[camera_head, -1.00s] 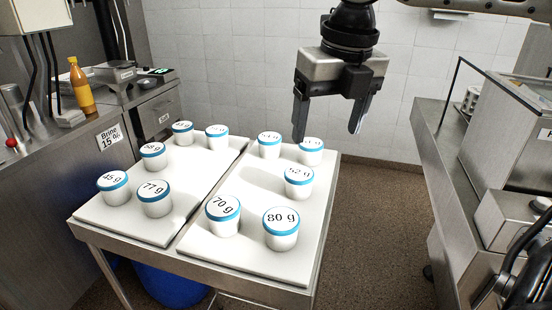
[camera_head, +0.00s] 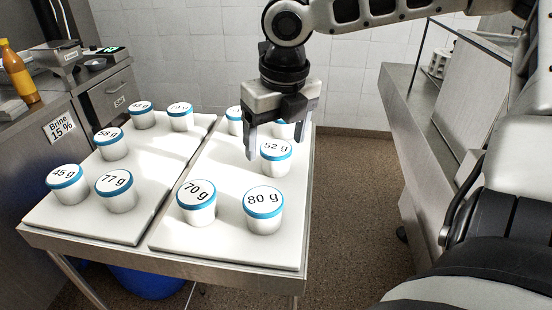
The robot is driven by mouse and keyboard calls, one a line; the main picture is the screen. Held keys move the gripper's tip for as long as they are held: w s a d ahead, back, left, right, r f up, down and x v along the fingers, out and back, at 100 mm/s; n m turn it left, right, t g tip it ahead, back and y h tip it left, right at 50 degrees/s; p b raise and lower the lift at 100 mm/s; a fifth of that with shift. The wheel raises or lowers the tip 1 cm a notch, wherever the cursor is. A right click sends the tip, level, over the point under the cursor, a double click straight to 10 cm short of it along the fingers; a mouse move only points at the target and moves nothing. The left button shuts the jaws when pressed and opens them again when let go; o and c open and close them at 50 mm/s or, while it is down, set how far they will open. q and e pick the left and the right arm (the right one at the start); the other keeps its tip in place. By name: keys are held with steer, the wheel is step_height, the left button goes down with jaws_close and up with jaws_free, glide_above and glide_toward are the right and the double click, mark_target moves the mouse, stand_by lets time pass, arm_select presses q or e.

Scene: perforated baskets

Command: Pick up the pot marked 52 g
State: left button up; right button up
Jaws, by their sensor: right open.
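The pot marked 52 g (camera_head: 275,160) is white with a blue-rimmed lid and stands upright on the right-hand white board (camera_head: 236,245). My right gripper (camera_head: 277,145) comes down from above, open and empty. Its left finger shows beside the pot's upper left edge, and its other finger is over to the right, behind the lid in the picture. I cannot tell whether either finger touches the pot. The gripper partly hides the pots behind it. My left gripper is not in view.
On the same board, the 70 g pot (camera_head: 196,206) and 80 g pot (camera_head: 263,213) stand in front, with a pot (camera_head: 235,126) behind. The left board (camera_head: 95,222) holds several more, including 77 g (camera_head: 116,194) and 45 g (camera_head: 68,188). A steel counter (camera_head: 400,125) stands at right.

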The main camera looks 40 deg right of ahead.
mark_target(276, 148)
steer(key=f, duration=0.3)
steer(key=w+f, duration=0.1)
steer(key=shift+d+f, duration=0.2)
steer(key=shift+d, duration=0.15)
steer(key=c, duration=1.1)
steer(key=shift+r, duration=0.15)
